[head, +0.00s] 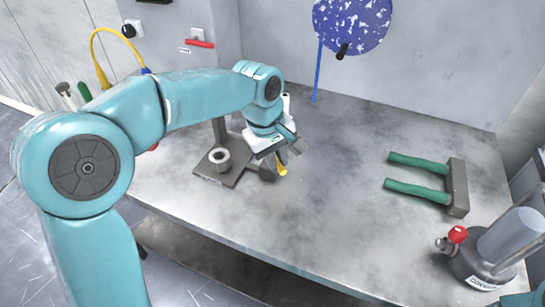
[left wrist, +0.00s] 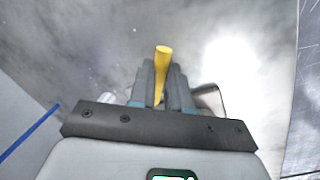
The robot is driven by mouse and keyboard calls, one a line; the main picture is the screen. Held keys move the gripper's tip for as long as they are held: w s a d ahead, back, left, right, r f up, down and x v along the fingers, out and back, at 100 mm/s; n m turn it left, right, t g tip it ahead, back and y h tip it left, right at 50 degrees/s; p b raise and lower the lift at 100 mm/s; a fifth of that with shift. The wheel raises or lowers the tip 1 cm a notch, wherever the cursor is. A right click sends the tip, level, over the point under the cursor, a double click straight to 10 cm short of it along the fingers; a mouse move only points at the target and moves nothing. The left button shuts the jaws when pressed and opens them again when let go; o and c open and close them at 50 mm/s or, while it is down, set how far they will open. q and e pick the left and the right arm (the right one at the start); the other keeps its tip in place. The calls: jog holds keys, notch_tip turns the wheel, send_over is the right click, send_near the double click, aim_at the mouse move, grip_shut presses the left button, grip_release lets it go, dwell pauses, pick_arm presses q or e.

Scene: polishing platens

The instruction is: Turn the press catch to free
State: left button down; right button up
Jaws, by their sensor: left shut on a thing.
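The press (head: 232,171) stands on the bench at left of centre, with a dark base plate, a short column and a grey ring-shaped part on the plate. My left gripper (head: 275,168) is beside it on its right, low over the bench. The gripper is shut on a yellow handle, which I take for the press catch (head: 282,171). In the left wrist view the yellow catch (left wrist: 162,62) sticks out between the two grey fingers. My left arm and gripper hide part of the press and where the catch joins it. My right gripper is not in view.
A dark block with two green handles (head: 418,161) lies on the right of the bench (head: 340,210). A labelled canister with a red knob (head: 457,234) stands at the front right. A speckled blue disc (head: 352,22) is at the back wall. The bench middle is clear.

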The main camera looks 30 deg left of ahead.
pick_arm(q)
jog(key=shift+w+d+r+n, duration=0.15)
jog(key=shift+w+n, duration=0.1)
jog(key=shift+n, duration=0.55)
jog(key=c, duration=1.1)
grip_release()
jog(key=s+r, duration=0.1)
jog(key=r, duration=0.4)
jog(key=s+a+r+p, duration=0.1)
jog(key=r, duration=0.4)
jog(key=s+r+p, duration=0.1)
jog(key=r, duration=0.5)
jog(key=shift+a, duration=0.2)
jog(key=shift+f, duration=0.1)
